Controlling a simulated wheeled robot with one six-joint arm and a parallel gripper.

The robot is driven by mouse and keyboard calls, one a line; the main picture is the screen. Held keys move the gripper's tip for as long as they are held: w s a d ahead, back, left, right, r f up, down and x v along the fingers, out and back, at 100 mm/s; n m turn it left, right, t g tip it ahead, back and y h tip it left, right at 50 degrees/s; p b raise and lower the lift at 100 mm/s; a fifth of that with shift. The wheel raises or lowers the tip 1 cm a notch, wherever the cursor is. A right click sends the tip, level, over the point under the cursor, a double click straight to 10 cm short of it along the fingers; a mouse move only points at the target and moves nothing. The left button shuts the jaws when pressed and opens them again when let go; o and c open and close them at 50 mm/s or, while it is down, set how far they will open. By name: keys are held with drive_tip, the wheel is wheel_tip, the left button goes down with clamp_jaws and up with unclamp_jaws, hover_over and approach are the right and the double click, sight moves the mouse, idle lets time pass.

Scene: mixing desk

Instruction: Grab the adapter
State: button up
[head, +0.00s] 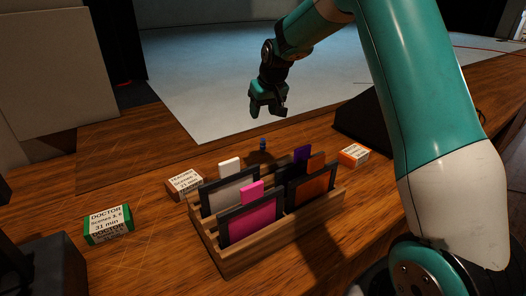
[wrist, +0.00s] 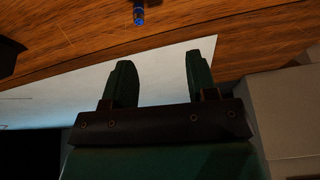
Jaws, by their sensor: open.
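A small dark blue cylindrical piece (head: 262,144), which looks like the adapter, stands on the wooden desk behind the rack of framed cards. In the wrist view the blue piece (wrist: 138,15) shows at the top edge, partly cut off, beyond the fingertips. My gripper (head: 268,111) hangs above and behind it in the head view, apart from it. In the wrist view the two green fingers of my gripper (wrist: 160,65) are spread, with nothing between them.
A wooden rack (head: 232,268) holds several framed cards with coloured tabs close in front of the piece. Small labelled boxes sit around it: green (head: 108,225), brown (head: 184,184) and orange (head: 353,155). A dark sloped object (head: 375,125) stands to the right. Bare desk surrounds the piece.

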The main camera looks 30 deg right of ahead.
approach(263, 139)
drive_tip(key=shift+m+h, duration=0.3)
drive_tip(key=shift+m, duration=0.1)
drive_tip(key=x, duration=0.3)
drive_tip(key=p+x, duration=0.1)
drive_tip(key=x, duration=0.2)
drive_tip(key=shift+s+f, duration=0.1)
drive_tip(key=shift+f, duration=0.35)
drive_tip(key=shift+w+a+p+x, duration=0.15)
drive_tip(key=shift+p+x, duration=0.2)
drive_tip(key=shift+x, duration=1.1)
drive_tip(key=shift+w+a+p+x, duration=0.1)
drive_tip(key=shift+p+x, duration=0.2)
drive_tip(key=shift+x, duration=1.2)
drive_tip(key=shift+r, duration=0.1)
clamp_jaws()
